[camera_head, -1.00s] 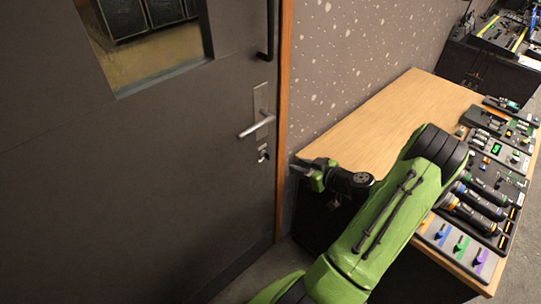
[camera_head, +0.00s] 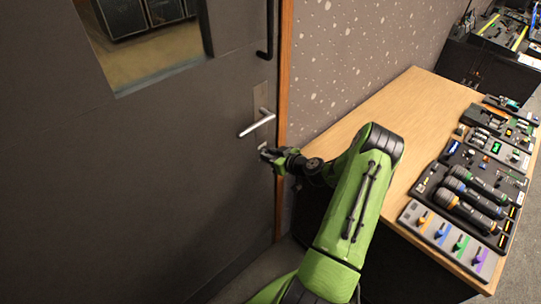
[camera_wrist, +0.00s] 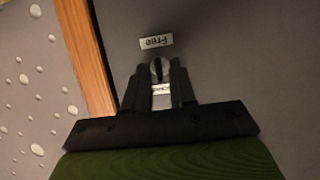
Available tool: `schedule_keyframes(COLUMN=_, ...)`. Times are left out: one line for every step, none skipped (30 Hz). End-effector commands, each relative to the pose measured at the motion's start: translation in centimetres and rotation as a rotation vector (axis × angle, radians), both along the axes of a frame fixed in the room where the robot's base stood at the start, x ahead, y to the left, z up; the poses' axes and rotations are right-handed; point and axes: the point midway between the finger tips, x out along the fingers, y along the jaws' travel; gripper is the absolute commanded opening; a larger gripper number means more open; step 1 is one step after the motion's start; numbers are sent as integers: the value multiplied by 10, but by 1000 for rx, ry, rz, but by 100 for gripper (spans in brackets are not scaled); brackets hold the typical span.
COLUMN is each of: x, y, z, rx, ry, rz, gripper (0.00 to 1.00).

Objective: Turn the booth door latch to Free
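The booth door (camera_head: 150,160) is dark grey and looks shut in its frame. Its silver lever handle (camera_head: 257,124) sits above the latch. The latch knob (camera_wrist: 160,68) shows in the wrist view between my fingertips, small, round and metallic with a dark middle. A white "Free" label (camera_wrist: 156,41), upside down in this view, is just beyond the knob; another pale label (camera_wrist: 161,88), partly hidden, lies on the near side. My gripper (camera_head: 268,154) is at the latch below the handle. Its fingers stand either side of the knob; whether they touch it is unclear.
An orange-brown door frame (camera_wrist: 88,58) and speckled wall (camera_head: 340,60) are right of the door in the head view. A wooden table (camera_head: 375,110) with torches (camera_head: 470,195) and a fader panel (camera_head: 450,240) stands at right. A dark vertical pull handle (camera_head: 268,30) is above the lever.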

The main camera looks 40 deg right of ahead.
Motion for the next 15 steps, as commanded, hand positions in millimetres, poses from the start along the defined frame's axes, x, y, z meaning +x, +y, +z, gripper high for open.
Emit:
schedule_keyframes(x=0, y=0, z=0, rx=0, ry=0, rz=0, gripper=17)
schedule_keyframes(x=0, y=0, z=0, rx=0, ry=0, rz=0, gripper=12)
schedule_keyframes(x=0, y=0, z=0, rx=0, ry=0, rz=0, gripper=6)
schedule_keyframes(x=0, y=0, z=0, rx=0, ry=0, rz=0, gripper=1)
schedule_keyframes(x=0, y=0, z=0, rx=0, ry=0, rz=0, gripper=0)
schedule_keyframes(x=0, y=0, z=0, rx=0, ry=0, rz=0, gripper=0)
schedule_keyframes(x=0, y=0, z=0, rx=0, ry=0, rz=0, gripper=0)
schedule_keyframes(x=0, y=0, z=0, rx=0, ry=0, rz=0, gripper=0)
schedule_keyframes(x=0, y=0, z=0, rx=-1, ry=0, rz=0, gripper=0)
schedule_keyframes(x=0, y=0, z=0, rx=0, ry=0, rz=0, gripper=0)
schedule_keyframes(x=0, y=0, z=0, rx=0, ry=0, rz=0, gripper=0)
schedule_keyframes(x=0, y=0, z=0, rx=1, ry=0, rz=1, gripper=0)
schedule_keyframes(x=0, y=0, z=0, rx=3, ry=0, rz=0, gripper=0)
schedule_keyframes(x=0, y=0, z=0, rx=6, ry=0, rz=0, gripper=0)
schedule_keyframes(x=0, y=-1, z=0, rx=12, ry=0, rz=-1, gripper=0)
